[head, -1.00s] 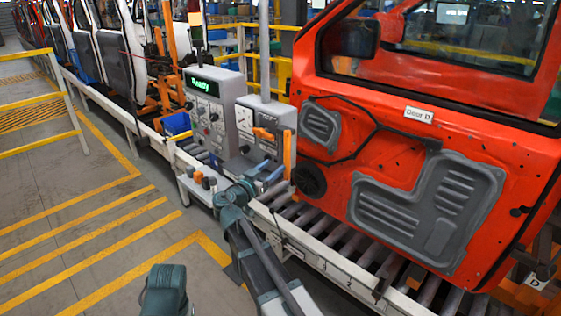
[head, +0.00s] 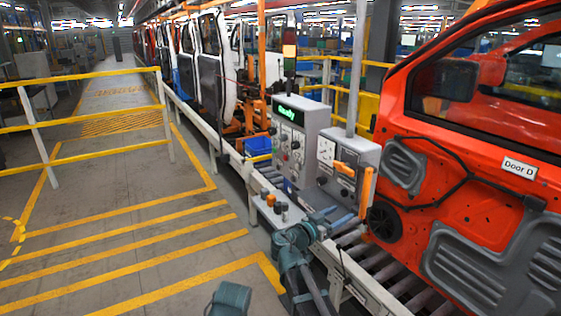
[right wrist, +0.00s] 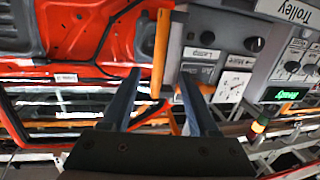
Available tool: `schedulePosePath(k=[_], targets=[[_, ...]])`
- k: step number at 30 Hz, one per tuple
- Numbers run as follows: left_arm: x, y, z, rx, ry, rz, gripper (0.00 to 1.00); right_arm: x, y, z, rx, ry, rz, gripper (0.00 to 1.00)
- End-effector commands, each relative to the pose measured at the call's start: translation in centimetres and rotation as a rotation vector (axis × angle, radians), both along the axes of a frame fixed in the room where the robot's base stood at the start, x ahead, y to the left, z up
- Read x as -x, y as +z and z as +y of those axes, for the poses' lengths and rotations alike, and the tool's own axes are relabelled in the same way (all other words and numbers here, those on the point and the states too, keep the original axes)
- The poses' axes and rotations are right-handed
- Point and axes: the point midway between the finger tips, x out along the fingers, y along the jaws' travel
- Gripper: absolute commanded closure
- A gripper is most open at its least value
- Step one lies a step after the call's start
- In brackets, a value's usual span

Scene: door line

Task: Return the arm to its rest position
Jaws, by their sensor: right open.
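My right gripper (head: 338,216) is open and empty, beside the control boxes on the line's near edge. In the right wrist view its two blue-grey fingers (right wrist: 158,82) stand apart with nothing between them, and that picture is upside down. My right arm comes up from the bottom of the head view. My left gripper is not in view.
A grey control box (head: 300,140) with a green "Ready" display stands beside a second box (head: 345,165) with an orange handle. The orange-red Door D (head: 450,195) is over the rollers at the right. Yellow-striped floor (head: 130,250) is clear at left; a yellow rail (head: 80,125) stands beyond.

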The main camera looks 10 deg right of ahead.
Motion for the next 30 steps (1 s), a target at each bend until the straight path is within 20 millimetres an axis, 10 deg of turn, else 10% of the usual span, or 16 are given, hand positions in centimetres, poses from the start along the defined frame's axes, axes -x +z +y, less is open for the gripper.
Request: schedulePosePath(k=[8,15,22,30], targets=[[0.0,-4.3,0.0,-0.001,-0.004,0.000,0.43,8.7,-14.7,4.4,-0.216,0.058,0.594,0.39],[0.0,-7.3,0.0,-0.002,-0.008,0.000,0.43,18.3,-25.5,12.7,-0.395,0.405,1.190,0.39],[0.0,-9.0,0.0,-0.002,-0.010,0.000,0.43,25.1,-29.6,19.1,-0.471,0.788,1.512,0.39],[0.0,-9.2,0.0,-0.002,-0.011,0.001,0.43,27.1,-30.1,21.1,-0.486,0.930,1.594,0.39]])
